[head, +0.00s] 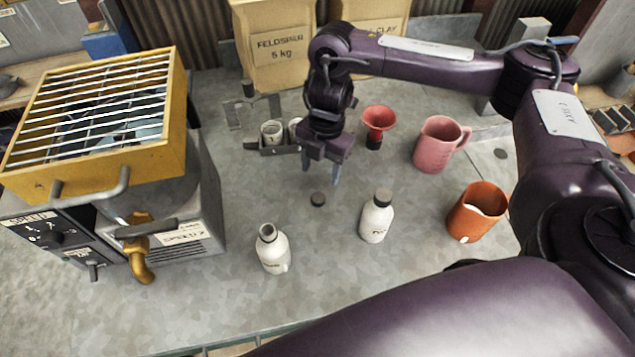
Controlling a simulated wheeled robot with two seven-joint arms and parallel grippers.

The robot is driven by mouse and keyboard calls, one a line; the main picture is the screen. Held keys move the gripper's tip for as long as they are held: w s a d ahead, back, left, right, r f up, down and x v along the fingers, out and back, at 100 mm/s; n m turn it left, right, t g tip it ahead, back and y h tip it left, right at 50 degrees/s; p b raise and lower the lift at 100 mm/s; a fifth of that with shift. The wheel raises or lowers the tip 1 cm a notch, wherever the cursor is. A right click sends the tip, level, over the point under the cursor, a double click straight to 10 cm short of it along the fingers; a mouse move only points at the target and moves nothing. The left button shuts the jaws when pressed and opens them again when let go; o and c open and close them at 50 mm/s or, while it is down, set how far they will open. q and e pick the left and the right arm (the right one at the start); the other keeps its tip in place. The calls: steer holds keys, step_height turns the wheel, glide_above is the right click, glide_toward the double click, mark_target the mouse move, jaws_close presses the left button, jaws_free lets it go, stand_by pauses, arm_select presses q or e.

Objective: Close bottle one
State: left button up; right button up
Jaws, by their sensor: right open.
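Two white bottles stand upright on the grey table. The left bottle (272,250) has an open mouth with no cap on it. The right bottle (376,220) wears a dark cap (382,197). Their labels are too small to read, so I cannot tell which is bottle one. A loose dark cap (317,199) lies on the table between and behind the bottles. My right gripper (322,178) is open and empty, pointing down just above and behind the loose cap, apart from it. My left gripper is not in view.
A red funnel (378,118) stands on a dark base, near a pink mug (438,146) and an orange jug (475,213). A holder with small cups (272,132) sits behind my gripper. A machine with a yellow grated hopper (150,160) fills the left. The table front is clear.

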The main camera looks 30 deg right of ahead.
mark_target(318, 197)
steer(key=shift+s+a, duration=0.1)
steer(key=shift+s, duration=0.15)
step_height(318, 197, down, 2)
steer(key=shift+a+f+b, duration=0.1)
steer(key=shift+f+b, duration=0.15)
steer(key=shift+b, duration=0.1)
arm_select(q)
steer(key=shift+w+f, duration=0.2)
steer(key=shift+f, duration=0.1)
arm_select(e)
steer(key=shift+s+a+f, duration=0.1)
steer(key=shift+f, duration=0.25)
steer(key=f, duration=0.3)
steer(key=f+b, duration=0.1)
steer(key=shift+s+a+f, duration=0.25)
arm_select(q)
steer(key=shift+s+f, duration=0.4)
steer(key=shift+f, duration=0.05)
arm_select(e)
steer(key=c, duration=1.1)
